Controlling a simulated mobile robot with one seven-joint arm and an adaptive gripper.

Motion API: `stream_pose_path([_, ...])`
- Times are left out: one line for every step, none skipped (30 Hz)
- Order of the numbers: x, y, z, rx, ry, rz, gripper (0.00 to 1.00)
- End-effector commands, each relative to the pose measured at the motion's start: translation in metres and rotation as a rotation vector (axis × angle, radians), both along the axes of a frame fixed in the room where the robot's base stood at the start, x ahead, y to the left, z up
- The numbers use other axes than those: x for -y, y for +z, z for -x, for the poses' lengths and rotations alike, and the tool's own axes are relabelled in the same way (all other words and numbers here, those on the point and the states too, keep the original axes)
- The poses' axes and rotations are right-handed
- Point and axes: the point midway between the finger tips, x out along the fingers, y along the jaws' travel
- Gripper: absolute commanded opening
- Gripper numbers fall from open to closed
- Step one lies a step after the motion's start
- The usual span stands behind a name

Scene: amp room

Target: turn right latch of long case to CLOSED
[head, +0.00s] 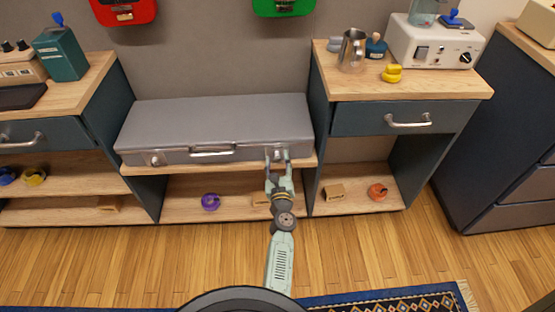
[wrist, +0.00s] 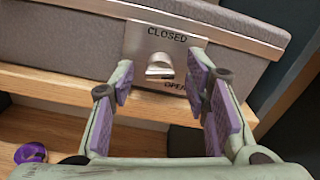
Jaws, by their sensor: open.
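The long grey case (head: 215,118) lies shut on the middle shelf, with a handle (head: 213,151) at the centre of its front. Its right latch (wrist: 160,68) is a small metal knob on a plate (wrist: 190,52) marked CLOSED above and OPEN below. The knob's exact pointing is hard to tell. The left latch (head: 155,160) shows near the case's other end. My gripper (wrist: 165,90) is open, its purple-padded fingers on either side of the right latch and apart from it. In the head view my gripper (head: 277,160) is at the case's right front and partly hides the latch.
The wooden shelf edge (wrist: 85,95) runs just below the case. A cabinet with a drawer (head: 405,118) stands close on the right. A purple object (head: 210,201) and small boxes lie on the lower shelves. The wooden floor in front is clear up to a patterned rug (head: 400,299).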

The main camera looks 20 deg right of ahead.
Motion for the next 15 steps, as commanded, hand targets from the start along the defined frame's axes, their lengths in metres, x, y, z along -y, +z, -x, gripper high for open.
stream_pose_path([-0.0001,-0.0001,0.0001,0.0,0.0,0.0,0.43])
stream_pose_path([-0.0001,-0.0001,0.0,0.0,0.0,0.0,0.43])
stream_pose_path([-0.0001,-0.0001,0.0,0.0,0.0,0.0,0.41])
stream_pose_path([-0.0001,0.0,0.0,0.0,0.0,0.0,0.39])
stream_pose_path([-0.0001,-0.0001,0.0,0.0,0.0,0.0,0.37])
stream_pose_path([-0.0001,0.0,0.0,0.0,0.0,0.0,0.34])
stream_pose_path([-0.0001,0.0,0.0,0.0,0.0,0.0,0.32])
stream_pose_path([-0.0001,0.0,0.0,0.0,0.0,0.0,0.3])
stream_pose_path([-0.0001,0.0,0.0,0.0,0.0,0.0,0.28])
stream_pose_path([-0.0001,0.0,0.0,0.0,0.0,0.0,0.26])
stream_pose_path([-0.0001,0.0,0.0,0.0,0.0,0.0,0.23])
stream_pose_path([-0.0001,0.0,0.0,0.0,0.0,0.0,0.21])
stream_pose_path([-0.0001,0.0,0.0,0.0,0.0,0.0,0.19])
stream_pose_path([-0.0001,0.0,0.0,0.0,0.0,0.0,0.17])
stream_pose_path([-0.0001,0.0,-0.0001,0.0,0.0,0.0,0.14])
